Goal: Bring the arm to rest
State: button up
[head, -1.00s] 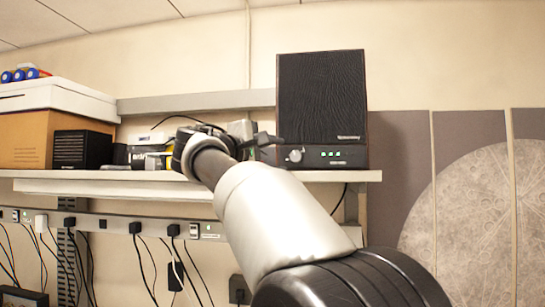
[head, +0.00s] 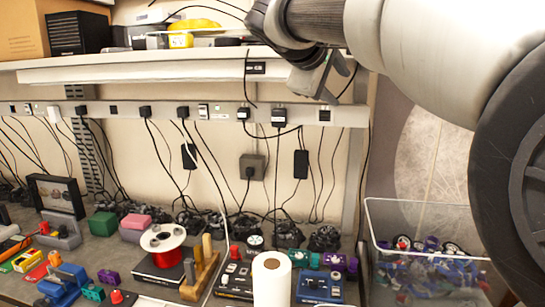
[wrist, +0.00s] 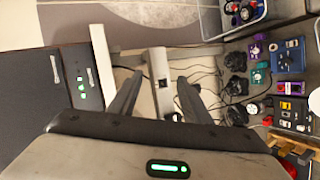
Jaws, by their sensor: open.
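My gripper (wrist: 158,92) is open in the wrist view, its two dark fingers spread with nothing between them. In the head view my gripper (head: 325,80) hangs at the top, to the right of centre, in front of the shelf edge and the power rail. My arm reaches in from the right edge of the head view. The gripper is apart from the bench below it.
A shelf (head: 150,72) runs along the wall; a black speaker (wrist: 75,85) shows in the wrist view. Below, the bench holds a paper roll (head: 272,280), a red spool (head: 165,245) and several small devices. A clear bin (head: 425,212) stands at the right.

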jog(key=s+f+m+g+y, duration=0.5)
jog(key=s+f+m+y, duration=0.2)
jog(key=s+f, duration=2.3)
jog(key=shift+d+f+m+g, duration=0.25)
jog(key=shift+f+m+g, duration=0.1)
jog(key=shift+m, duration=0.85)
jog(key=shift+s, duration=0.1)
